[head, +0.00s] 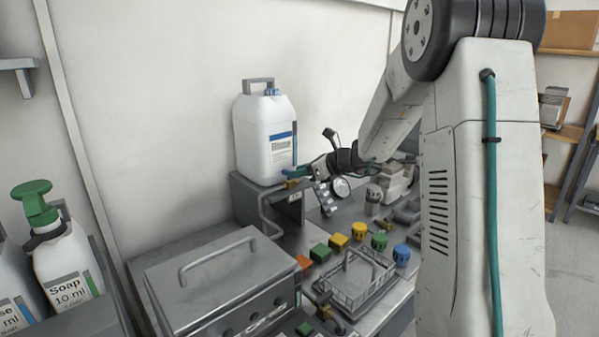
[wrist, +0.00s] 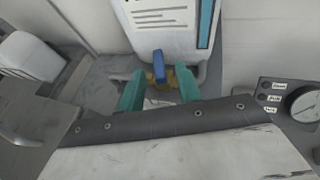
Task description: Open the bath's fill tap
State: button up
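A tap with a blue lever and a brass-yellow body (wrist: 159,70) sits at the foot of a white canister (head: 265,140). In the wrist view the lever stands up, pointing toward the canister. My gripper (wrist: 160,89) has two teal fingers, one on each side of the tap, with a visible gap to the lever on both sides. The gripper is open and holds nothing. In the head view my gripper (head: 297,171) is at the canister's lower right, partly covering the tap. The lidded metal bath (head: 215,275) stands at the front left, below the canister's shelf.
A brass fitting (head: 323,299) shows at the bath's right side. A wire basket (head: 352,283) and several coloured blocks and knobs (head: 338,241) stand on the bench to its right. A gauge panel (wrist: 297,104) is right of my gripper. A soap bottle (head: 65,260) stands far left.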

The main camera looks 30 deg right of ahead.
jog(key=shift+w+a+f, duration=0.1)
jog(key=shift+w+a, duration=0.05)
jog(key=shift+w, duration=0.05)
jog(key=shift+c, duration=0.3)
grip_shut()
